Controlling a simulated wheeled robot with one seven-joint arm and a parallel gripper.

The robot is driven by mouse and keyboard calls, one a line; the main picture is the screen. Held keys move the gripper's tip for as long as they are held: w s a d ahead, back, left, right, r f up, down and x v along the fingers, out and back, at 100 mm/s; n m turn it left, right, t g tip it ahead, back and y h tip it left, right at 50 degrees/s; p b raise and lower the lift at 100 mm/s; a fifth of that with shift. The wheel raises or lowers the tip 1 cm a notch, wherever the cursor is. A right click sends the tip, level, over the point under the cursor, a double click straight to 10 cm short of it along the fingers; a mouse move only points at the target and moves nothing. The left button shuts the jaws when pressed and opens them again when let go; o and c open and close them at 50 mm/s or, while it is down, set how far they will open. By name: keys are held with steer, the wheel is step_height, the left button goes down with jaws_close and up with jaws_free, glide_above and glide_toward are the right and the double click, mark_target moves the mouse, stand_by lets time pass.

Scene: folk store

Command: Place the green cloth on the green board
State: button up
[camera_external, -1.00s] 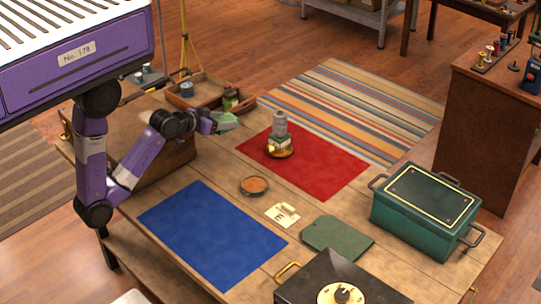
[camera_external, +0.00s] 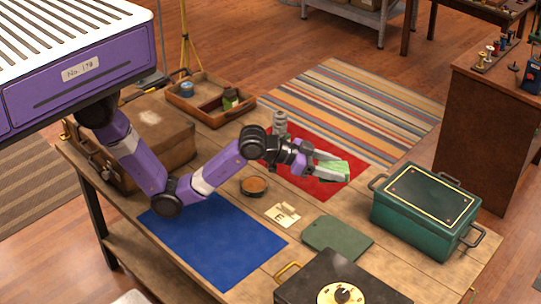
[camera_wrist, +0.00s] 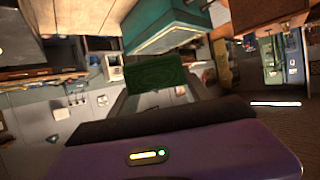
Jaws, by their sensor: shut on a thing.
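My gripper (camera_external: 325,164) is shut on the green cloth (camera_external: 333,171) and holds it above the right part of the red mat (camera_external: 312,188). The cloth looks light green and folded in the external view. In the wrist view the cloth (camera_wrist: 156,74) is a dark green patch between the fingers. The green board (camera_external: 337,238) lies flat on the table, in front of and below the gripper in the picture. Its top is bare.
A green metal box (camera_external: 425,210) with handles stands right of the board. A black case (camera_external: 335,280) with a dial is at the front. A blue mat (camera_external: 213,232), a brown bowl (camera_external: 254,186) and a card (camera_external: 282,214) lie to the left. A grey stacked item (camera_external: 280,124) stands behind my arm.

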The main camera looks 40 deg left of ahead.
steer(key=d, duration=0.4)
glide_above(336, 238)
step_height(336, 238, down, 18)
steer(key=shift+f, duration=2.4)
steer(key=shift+f, duration=0.15)
steer(key=o, duration=1.4)
steer(key=shift+c, duration=0.2)
